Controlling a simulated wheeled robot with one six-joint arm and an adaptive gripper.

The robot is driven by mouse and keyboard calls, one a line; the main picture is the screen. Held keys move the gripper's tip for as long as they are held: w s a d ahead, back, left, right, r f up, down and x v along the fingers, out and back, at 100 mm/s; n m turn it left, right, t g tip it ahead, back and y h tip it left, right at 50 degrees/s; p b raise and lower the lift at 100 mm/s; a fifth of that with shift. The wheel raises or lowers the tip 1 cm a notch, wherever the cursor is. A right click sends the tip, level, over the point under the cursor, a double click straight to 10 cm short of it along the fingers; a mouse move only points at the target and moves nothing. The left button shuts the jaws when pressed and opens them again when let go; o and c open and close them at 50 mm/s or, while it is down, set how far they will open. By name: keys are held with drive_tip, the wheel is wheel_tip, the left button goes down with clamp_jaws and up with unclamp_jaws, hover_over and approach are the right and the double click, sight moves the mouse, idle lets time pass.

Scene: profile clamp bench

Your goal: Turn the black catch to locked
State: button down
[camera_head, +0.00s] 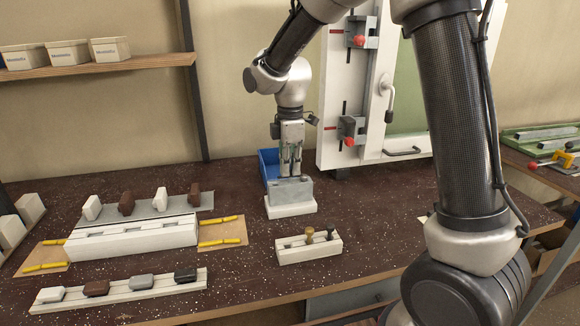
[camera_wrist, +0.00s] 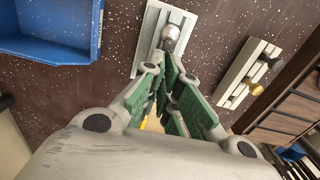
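My gripper (camera_head: 291,168) points down just above a grey block on a white base (camera_head: 290,208). In the wrist view its green-padded fingers (camera_wrist: 162,72) are apart, with nothing seen held between them. A shiny round knob (camera_wrist: 170,36) on the grey plate (camera_wrist: 148,45) shows just beyond the fingertips; I cannot tell whether they touch it. A black block-shaped piece (camera_head: 185,273) sits at the right end of the front white rail (camera_head: 125,294), away from my gripper. I cannot tell whether it is the black catch, nor its locked or unlocked position.
A blue bin (camera_head: 268,163) stands behind the grey block. A white block with small knobs (camera_head: 308,249) is at front right. A white frame with red-knobbed clamps (camera_head: 350,130) stands at the back. A long white fixture (camera_head: 130,240) lies left. Bare table lies between them.

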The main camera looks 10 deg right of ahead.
drive_tip(key=c, duration=1.7)
unclamp_jaws()
wheel_tip(320, 180, up, 12)
drive_tip(key=shift+r, duration=0.1)
